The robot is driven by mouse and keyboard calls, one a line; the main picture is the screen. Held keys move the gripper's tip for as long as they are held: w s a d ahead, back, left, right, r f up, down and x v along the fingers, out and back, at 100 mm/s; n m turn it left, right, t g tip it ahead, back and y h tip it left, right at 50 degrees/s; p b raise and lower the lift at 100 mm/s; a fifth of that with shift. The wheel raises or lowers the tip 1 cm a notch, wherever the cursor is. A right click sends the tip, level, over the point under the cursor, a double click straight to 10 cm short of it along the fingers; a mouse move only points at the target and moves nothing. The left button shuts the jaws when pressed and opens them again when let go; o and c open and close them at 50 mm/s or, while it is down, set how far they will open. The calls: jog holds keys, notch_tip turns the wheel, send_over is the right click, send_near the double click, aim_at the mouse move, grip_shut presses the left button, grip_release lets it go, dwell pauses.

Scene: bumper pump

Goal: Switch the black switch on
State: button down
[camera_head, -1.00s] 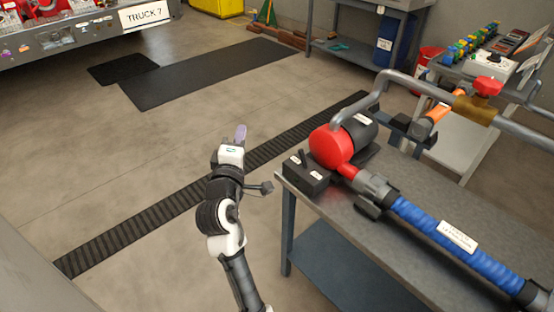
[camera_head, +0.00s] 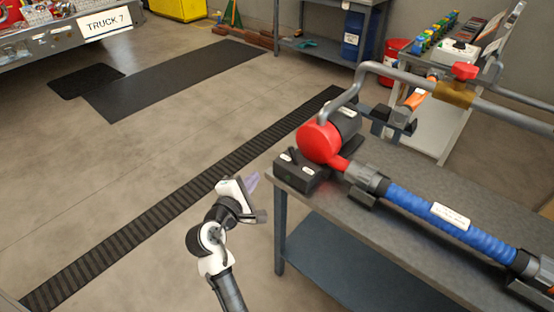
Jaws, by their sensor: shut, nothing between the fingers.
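The black switch (camera_head: 299,172) is a small dark box with two white labels on top. It sits at the near left corner of the grey workbench (camera_head: 385,225), next to the red pump end. A short dark lever shows on it, but its exact position is too small to tell. My gripper (camera_head: 252,181) is to the left of the switch in the picture, off the bench's left edge and apart from the box. Its pale purple fingers are shut and empty, pointing up and right.
The red and black pump (camera_head: 322,142) stands right behind the switch, with a grey pipe (camera_head: 400,76) arching above it. A blue hose (camera_head: 427,212) runs along the bench to the right. The floor left of the bench is clear, with a ribbed black strip (camera_head: 150,225).

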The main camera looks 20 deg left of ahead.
aim_at(294, 152)
jog(key=w+d+p, duration=0.1)
jog(key=w, duration=0.2)
jog(key=w+p, duration=0.1)
jog(key=w, duration=0.3)
jog(key=w+d+p, duration=0.1)
jog(key=w, duration=0.2)
jog(key=shift+w+d+f, duration=0.15)
jog(key=shift+w+d, duration=0.15)
jog(key=shift+d, duration=0.05)
jog(key=shift+w+d+p, duration=0.15)
jog(key=shift+d+p, duration=0.15)
jog(key=shift+d, duration=0.3)
jog(key=shift+d+r+m+b, duration=0.25)
jog(key=shift+m+b, duration=0.45)
jog(key=shift+b, duration=0.15)
jog(key=shift+d+t, duration=0.1)
jog(key=shift+t, duration=0.2)
jog(key=d+m+t+b, duration=0.1)
jog(key=m+b, duration=0.1)
jog(key=b, duration=0.2)
jog(key=s+d+m+b, duration=0.1)
jog(key=m+b, duration=0.2)
jog(key=shift+t+b, duration=0.35)
jog(key=shift+t, duration=0.05)
jog(key=shift+s+d+r+m+b, duration=0.1)
jog(key=shift+d+r+m+b, duration=0.2)
jog(key=shift+m+b, duration=0.35)
jog(key=shift+r+p, duration=0.15)
jog(key=shift+p, duration=0.15)
jog(key=shift+a, duration=0.1)
